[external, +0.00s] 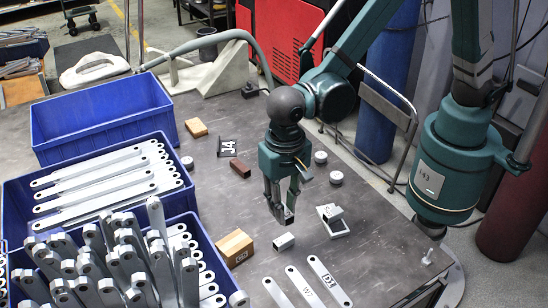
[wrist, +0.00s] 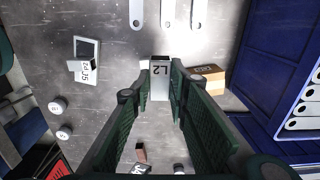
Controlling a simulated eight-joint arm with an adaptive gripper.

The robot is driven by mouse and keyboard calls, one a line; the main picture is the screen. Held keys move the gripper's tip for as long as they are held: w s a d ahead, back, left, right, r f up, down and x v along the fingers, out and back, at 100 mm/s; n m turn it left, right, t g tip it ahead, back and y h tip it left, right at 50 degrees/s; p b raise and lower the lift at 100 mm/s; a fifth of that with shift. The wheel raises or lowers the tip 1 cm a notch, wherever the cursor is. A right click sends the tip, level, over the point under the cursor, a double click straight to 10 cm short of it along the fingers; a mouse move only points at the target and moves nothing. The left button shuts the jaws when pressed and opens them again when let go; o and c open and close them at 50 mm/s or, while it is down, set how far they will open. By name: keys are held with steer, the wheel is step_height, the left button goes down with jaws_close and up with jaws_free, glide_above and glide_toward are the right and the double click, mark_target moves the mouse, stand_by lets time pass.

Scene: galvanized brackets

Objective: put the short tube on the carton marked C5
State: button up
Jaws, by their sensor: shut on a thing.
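My gripper (external: 281,205) is shut on a short grey tube (wrist: 160,88) marked L2, between its fingertips above the table. In the external view the held tube (external: 289,215) is small and partly hidden by the fingers. A tan carton (external: 235,245) stands on the table, to the left of and nearer the camera than my gripper. It carries a small label that I cannot read; it also shows right of the fingertips in the wrist view (wrist: 208,76). The tube is apart from the carton.
Another small pale tube (external: 284,241) lies below the gripper. Flat plates (external: 330,280) lie at the front. Blue crates (external: 100,115) with brackets fill the left. Round discs and a brown block (external: 240,168) lie farther back.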

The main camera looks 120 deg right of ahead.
steer(key=p, duration=0.2)
glide_above(234, 242)
steer(key=shift+r, duration=0.25)
steer(key=shift+f+b, duration=0.65)
steer(key=shift+f, duration=2.5)
steer(key=shift+f, duration=0.1)
steer(key=shift+f, duration=1.8)
steer(key=shift+f+b, duration=0.15)
steer(key=shift+b, duration=0.25)
steer(key=o, duration=0.9)
steer(key=shift+c, duration=0.2)
steer(key=shift+o, duration=0.3)
